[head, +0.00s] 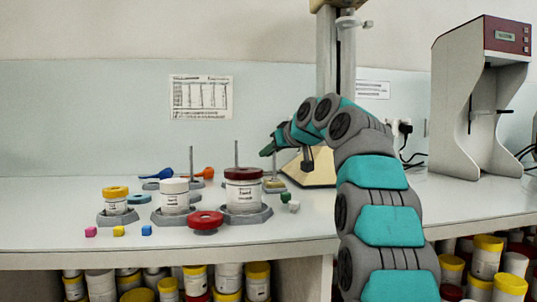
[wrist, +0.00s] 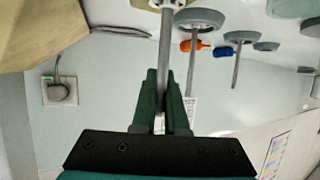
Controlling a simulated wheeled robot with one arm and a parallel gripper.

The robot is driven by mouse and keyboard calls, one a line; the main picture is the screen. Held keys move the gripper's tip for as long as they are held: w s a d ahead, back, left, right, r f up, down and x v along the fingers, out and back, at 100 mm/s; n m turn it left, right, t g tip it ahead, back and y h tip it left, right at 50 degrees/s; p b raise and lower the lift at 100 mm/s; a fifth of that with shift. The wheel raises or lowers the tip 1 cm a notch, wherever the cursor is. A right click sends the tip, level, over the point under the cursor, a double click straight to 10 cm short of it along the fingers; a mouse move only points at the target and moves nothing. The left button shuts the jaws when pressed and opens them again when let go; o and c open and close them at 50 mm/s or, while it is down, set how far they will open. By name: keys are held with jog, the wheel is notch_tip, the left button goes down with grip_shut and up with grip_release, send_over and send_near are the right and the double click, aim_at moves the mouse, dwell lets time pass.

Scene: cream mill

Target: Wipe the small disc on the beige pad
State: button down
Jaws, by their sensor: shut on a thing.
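My gripper (head: 268,151), with dark green fingers, is shut on a thin upright grey rod. In the wrist view my gripper (wrist: 163,128) has the rod (wrist: 166,60) running between its fingers. The rod's far end meets a small grey disc (wrist: 173,4) at the top edge of that view, partly cut off. The beige pad (wrist: 146,3) shows beside the disc there. In the head view the beige pad (head: 275,187) lies on the bench below my gripper, with the rod rising from it. Whether the disc touches the pad is hard to tell.
A red-lidded jar (head: 243,194) stands left of the pad, with white (head: 174,197) and yellow-lidded (head: 115,204) jars farther left. A red lid (head: 206,220) and small cubes lie in front. A beige-based stand (head: 318,175) is close behind right.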

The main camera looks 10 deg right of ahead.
jog(key=shift+w, duration=0.15)
jog(key=shift+w+p, duration=0.7)
jog(key=shift+w+f, duration=0.1)
jog(key=shift+w, duration=0.15)
jog(key=shift+s, duration=0.45)
jog(key=shift+s+b, duration=0.7)
jog(key=shift+b, duration=0.05)
jog(key=shift+w+p, duration=0.35)
jog(key=shift+w, duration=0.35)
jog(key=shift+w+p, duration=0.45)
jog(key=shift+p, duration=0.1)
